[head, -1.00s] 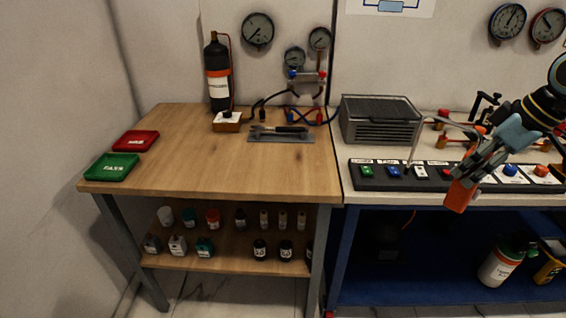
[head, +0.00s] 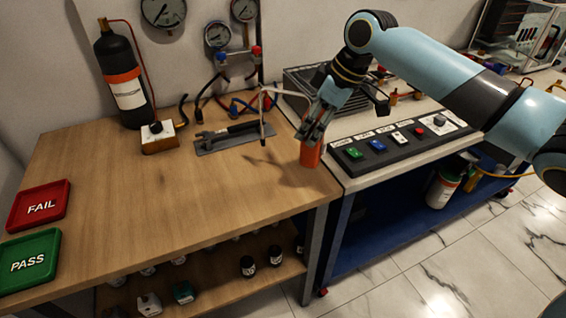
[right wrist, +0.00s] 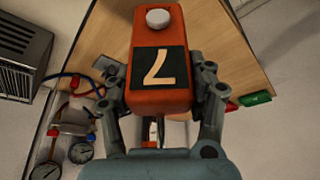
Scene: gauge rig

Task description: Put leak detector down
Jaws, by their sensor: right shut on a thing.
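The leak detector (head: 311,153) is an orange box with a thin bent probe reaching to its left. In the right wrist view its orange body (right wrist: 146,104) shows a dark display with a light 7-like figure and a pale knob. My right gripper (head: 318,124) is shut on it, with fingers on both sides; the fingers also show in the right wrist view (right wrist: 163,90). The detector hangs upright over the right end of the wooden bench (head: 180,200), near its edge. Whether its bottom touches the wood I cannot tell. My left gripper is out of view.
A red FAIL tray (head: 62,190) and green PASS tray (head: 55,240) lie at the bench's left. A wrench on a grey mat (head: 205,149), a small box (head: 160,147) and a black cylinder (head: 122,80) stand behind. The front middle is clear.

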